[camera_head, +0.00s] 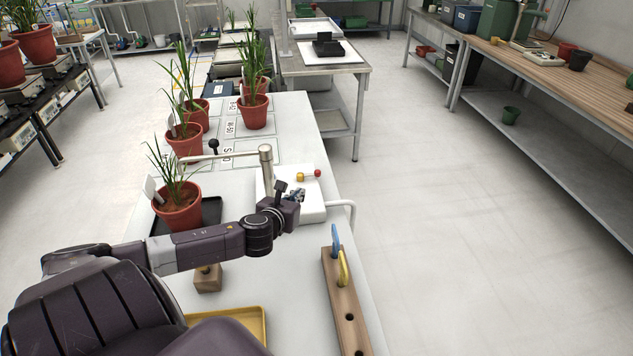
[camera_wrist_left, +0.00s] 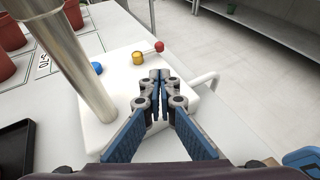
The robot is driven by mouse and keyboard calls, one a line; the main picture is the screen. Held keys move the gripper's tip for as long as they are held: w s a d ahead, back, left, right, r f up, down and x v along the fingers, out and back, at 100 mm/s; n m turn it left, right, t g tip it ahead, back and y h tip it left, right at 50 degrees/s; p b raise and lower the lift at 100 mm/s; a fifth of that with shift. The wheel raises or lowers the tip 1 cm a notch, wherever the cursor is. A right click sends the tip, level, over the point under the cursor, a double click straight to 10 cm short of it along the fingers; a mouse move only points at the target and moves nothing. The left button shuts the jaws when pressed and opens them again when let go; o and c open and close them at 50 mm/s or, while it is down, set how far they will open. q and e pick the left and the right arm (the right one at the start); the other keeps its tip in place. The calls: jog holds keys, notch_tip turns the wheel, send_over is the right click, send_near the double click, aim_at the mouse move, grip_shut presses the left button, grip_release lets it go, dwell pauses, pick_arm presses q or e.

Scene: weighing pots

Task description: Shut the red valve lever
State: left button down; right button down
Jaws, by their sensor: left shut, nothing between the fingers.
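In the left wrist view the red knob (camera_wrist_left: 159,46) lies to the right of and a little beyond the brass body (camera_wrist_left: 138,57). My left gripper (camera_head: 298,194) is shut and empty, on the near side of the valve. In the left wrist view its fingertips (camera_wrist_left: 160,74) meet just short of the brass body and red knob, seemingly apart from both. My right gripper is not in view.
A metal post (camera_head: 266,168) with a side arm rises beside the valve. A blue knob (camera_wrist_left: 97,68) sits behind it. A potted plant (camera_head: 178,208) stands on a black tray left of my forearm. A wooden rack (camera_head: 345,300) with blue and yellow tools lies at front right.

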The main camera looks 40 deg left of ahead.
pick_arm(q)
jog(key=shift+w+a+f, duration=0.3)
jog(key=shift+w+f, duration=0.25)
jog(key=shift+f, duration=0.05)
jog(key=shift+w+a, duration=0.25)
jog(key=shift+w, duration=0.25)
send_near(317, 175)
jog(key=x, duration=0.5)
jog(key=shift+s+f, duration=0.2)
jog(key=shift+f, duration=0.1)
jog(key=shift+w+a+f, duration=0.1)
jog(key=shift+w+a, duration=0.25)
jog(key=shift+w, duration=0.5)
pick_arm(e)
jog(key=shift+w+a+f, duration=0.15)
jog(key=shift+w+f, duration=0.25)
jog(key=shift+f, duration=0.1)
pick_arm(q)
jog(key=shift+w+n+g+y+b, duration=0.3)
jog(key=shift+n+y+b, duration=0.05)
jog(key=shift+n+y, duration=0.25)
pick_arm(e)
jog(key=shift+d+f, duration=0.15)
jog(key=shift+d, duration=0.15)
